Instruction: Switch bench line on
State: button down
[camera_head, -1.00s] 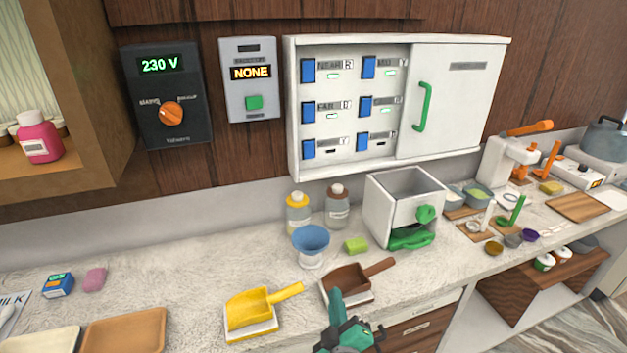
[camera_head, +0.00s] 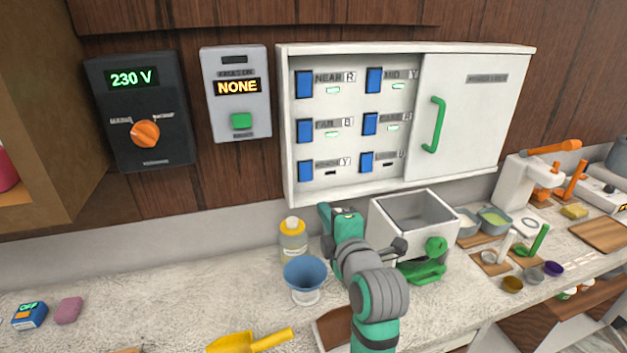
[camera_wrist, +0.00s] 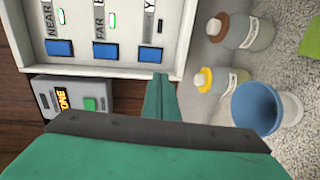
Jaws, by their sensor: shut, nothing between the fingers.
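The breaker panel (camera_head: 283,130) is a white wall box with its sliding cover to the right, exposing blue switches in two columns. The bench switch (camera_head: 305,171) is the lower-left one, by a label reading roughly "BENCH Y"; its small indicator (camera_head: 331,172) is dark. The upper four indicators glow green. In the wrist view, the bench switch (camera_wrist: 151,53) is the rightmost blue one. My gripper (camera_wrist: 160,80) is shut and empty, its tips appearing just below that switch; contact cannot be told. In the head view my gripper (camera_head: 326,208) is below the panel.
A dark voltage unit (camera_head: 140,110) reads 230 V with an orange knob. A grey box (camera_head: 238,95) reads NONE above a green button. Below stand a yellow-capped bottle (camera_head: 292,243), a blue funnel cup (camera_head: 305,275) and a white-and-green machine (camera_head: 410,220).

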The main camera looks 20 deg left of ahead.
jog(key=shift+w+r, duration=0.35)
jog(key=shift+w, duration=0.05)
send_near(307, 179)
jog(key=x, duration=0.6)
jog(key=shift+w+a, duration=0.15)
dwell(0.4)
